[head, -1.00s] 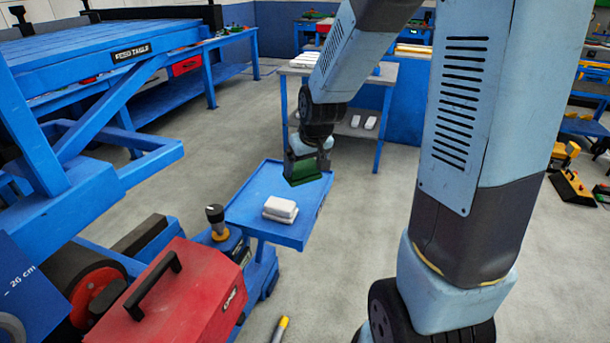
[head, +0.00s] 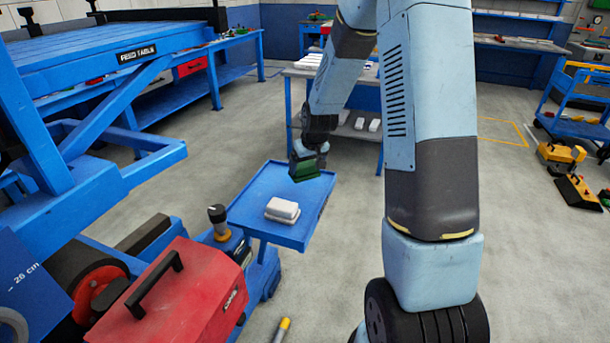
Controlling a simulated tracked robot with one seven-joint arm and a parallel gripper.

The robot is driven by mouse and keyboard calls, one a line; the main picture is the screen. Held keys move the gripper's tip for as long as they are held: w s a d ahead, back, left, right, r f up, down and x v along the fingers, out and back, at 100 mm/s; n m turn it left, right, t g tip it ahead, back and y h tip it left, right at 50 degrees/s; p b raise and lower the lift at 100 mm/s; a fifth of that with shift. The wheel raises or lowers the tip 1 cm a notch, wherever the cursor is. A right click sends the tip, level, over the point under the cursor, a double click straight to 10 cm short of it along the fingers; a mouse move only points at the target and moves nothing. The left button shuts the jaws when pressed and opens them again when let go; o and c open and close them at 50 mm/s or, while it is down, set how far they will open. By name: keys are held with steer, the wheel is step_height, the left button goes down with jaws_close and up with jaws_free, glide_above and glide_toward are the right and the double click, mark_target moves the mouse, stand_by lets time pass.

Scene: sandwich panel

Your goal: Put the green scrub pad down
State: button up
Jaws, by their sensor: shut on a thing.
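The green scrub pad (head: 304,167) is in my gripper (head: 306,161), over the far end of a small blue tray table (head: 262,186). My gripper is shut on the pad and points down. The pad looks close above the tray surface; I cannot tell whether it touches. A white stacked block (head: 282,210) lies on the near part of the same tray, apart from the pad. The fingertips are partly hidden by the pad and the wrist.
A red toolbox (head: 205,290) and a black-knobbed lever (head: 217,222) stand left of the tray. A grey-topped bench (head: 350,80) with white blocks on its lower shelf is behind. The blue feed table (head: 110,45) fills the upper left.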

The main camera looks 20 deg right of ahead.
mark_target(306, 174)
steer(key=shift+w+d+f, duration=0.15)
steer(key=shift+w+f, duration=0.45)
steer(key=shift+f, duration=0.2)
step_height(306, 174, down, 3)
steer(key=shift+w+f, duration=0.15)
steer(key=shift+f, duration=0.05)
steer(key=o, duration=1)
steer(key=shift+o, duration=0.2)
